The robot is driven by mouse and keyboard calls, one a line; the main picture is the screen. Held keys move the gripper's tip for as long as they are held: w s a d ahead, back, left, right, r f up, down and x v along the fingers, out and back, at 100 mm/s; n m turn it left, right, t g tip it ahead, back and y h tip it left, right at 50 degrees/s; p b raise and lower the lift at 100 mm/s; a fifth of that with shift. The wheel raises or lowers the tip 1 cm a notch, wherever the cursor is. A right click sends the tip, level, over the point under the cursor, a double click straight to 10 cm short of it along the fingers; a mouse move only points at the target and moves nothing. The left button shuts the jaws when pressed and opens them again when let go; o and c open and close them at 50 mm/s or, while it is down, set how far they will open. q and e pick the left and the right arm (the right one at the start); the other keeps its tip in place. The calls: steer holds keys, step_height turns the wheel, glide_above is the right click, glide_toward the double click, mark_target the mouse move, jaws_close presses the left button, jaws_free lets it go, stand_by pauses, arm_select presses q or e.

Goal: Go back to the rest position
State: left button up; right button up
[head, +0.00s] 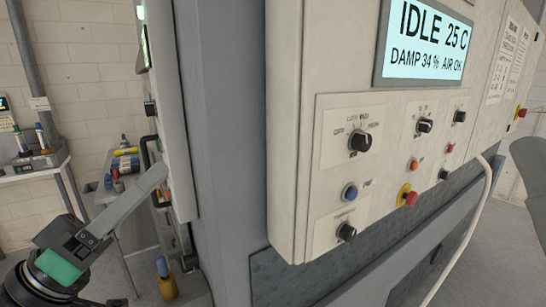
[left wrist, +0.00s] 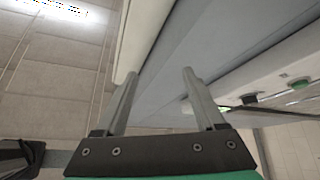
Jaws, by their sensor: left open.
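My left gripper (head: 160,172) is at the left of the head view, raised beside the grey side of the washer (head: 220,150), its fingers pointing up and to the right. In the left wrist view my left gripper (left wrist: 159,73) shows two fingers standing apart with nothing between them. The washer's control panel (head: 290,170) lies to the right of the gripper. Its screen (head: 428,40) reads IDLE 25 C, DAMP 34 %, AIR OK. My right gripper is not in view.
Black knobs (head: 360,142), a blue button (head: 349,192) and a red button on yellow (head: 407,196) stick out from the panel. Behind my left arm are a table (head: 30,175) with bottles and a cart with bottles (head: 125,165). A yellow bottle (head: 166,281) stands low near the washer.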

arm_select(q)
steer(key=s+d+r+m+t+y, duration=0.3)
steer(key=s+d+r+t, duration=0.15)
steer(key=s+d, duration=0.3)
steer(key=s+a+r+n+t+y, duration=0.3)
steer(key=s+a+t+y, duration=0.15)
steer(key=a+y, duration=0.3)
step_height(320, 180, up, 33)
steer(key=y+p, duration=0.3)
steer(key=p, duration=3)
steer(key=shift+s+a+r+n+p, duration=0.2)
steer(key=shift+a+n+p, duration=0.15)
steer(key=shift+n, duration=0.05)
